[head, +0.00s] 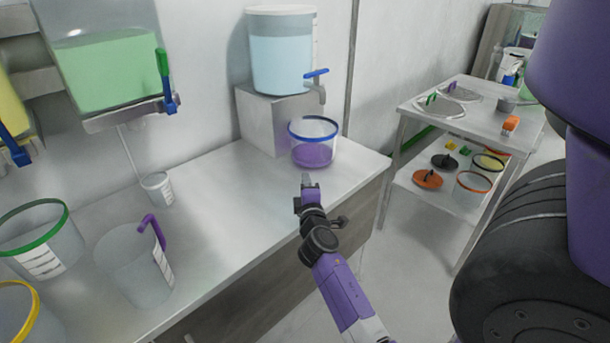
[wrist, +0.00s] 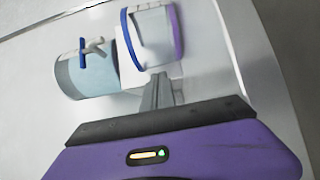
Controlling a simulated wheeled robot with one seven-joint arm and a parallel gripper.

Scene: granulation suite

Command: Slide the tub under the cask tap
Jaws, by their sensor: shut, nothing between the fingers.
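The tub (head: 313,152) is clear with a blue rim and a purple lower part. It stands upright on the bench, in front of the grey block, with the cask tap (head: 317,80) above it. Whether the spout is over its opening I cannot tell. The cask (head: 281,55) holds pale blue liquid and sits on the block. In the wrist view the tub (wrist: 152,38) is ahead of the fingertips, with the cask (wrist: 88,76) to its left. My gripper (head: 307,180) is shut and empty on the near side of the tub; I cannot tell whether it touches the tub.
The grey block (head: 262,122) stands against the wall. A small white cup (head: 157,190), a clear jug with a purple handle (head: 135,265) and a green-rimmed tub (head: 45,245) stand on the bench to the left. The bench's middle is clear. A cart (head: 405,150) stands right, beyond a gap.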

